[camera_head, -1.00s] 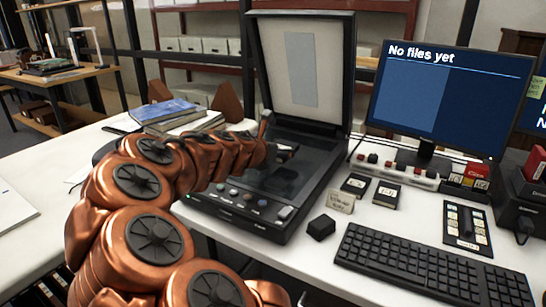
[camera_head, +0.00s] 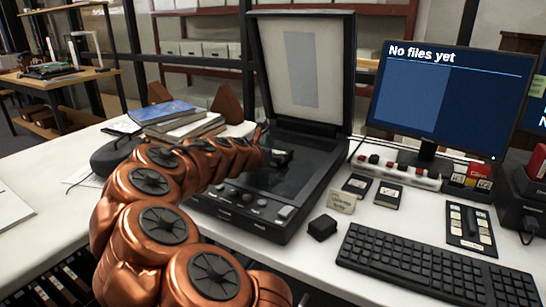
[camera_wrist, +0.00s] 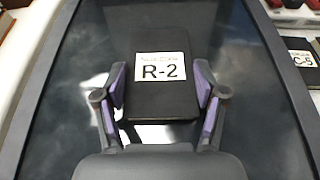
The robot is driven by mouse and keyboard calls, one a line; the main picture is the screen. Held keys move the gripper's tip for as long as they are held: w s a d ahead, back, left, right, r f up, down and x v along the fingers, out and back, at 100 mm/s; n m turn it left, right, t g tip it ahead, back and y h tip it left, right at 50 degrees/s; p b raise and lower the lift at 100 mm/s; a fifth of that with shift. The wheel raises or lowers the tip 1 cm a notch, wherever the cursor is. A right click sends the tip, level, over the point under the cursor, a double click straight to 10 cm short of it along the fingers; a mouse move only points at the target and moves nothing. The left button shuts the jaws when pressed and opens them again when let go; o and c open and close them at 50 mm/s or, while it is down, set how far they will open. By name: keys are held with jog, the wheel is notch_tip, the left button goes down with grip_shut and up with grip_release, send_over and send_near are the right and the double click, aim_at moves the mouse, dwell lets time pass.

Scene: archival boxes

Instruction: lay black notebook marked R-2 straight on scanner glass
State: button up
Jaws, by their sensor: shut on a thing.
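The black notebook marked R-2 (camera_wrist: 160,100) is between the purple-padded fingers of my gripper (camera_wrist: 162,108) in the wrist view, with its white label facing up. My gripper is shut on its two sides. The notebook looks straight with the scanner's long edges there. The scanner glass (camera_wrist: 80,70) lies beneath it; I cannot tell whether the notebook touches the glass. In the head view the open scanner (camera_head: 255,225) has its lid (camera_head: 303,70) raised, and my gripper (camera_head: 280,157) is over the glass. The notebook is mostly hidden there by my arm.
A monitor (camera_head: 445,95) reading "No files yet" and a keyboard (camera_head: 430,265) stand right of the scanner. Two small dark notebooks (camera_head: 387,194) and a black block (camera_head: 322,228) lie beside it. Stacked books (camera_head: 175,118) sit at its left.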

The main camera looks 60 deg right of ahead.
jog(key=shift+f, duration=0.15)
jog(key=o, duration=1.2)
jog(key=shift+r, duration=0.2)
jog(key=shift+a+r, duration=0.2)
jog(key=shift+a, duration=0.2)
jog(key=shift+p+v, duration=0.85)
jog(key=shift+v, duration=4.7)
jog(key=shift+s+a, duration=0.1)
jog(key=shift+s, duration=0.05)
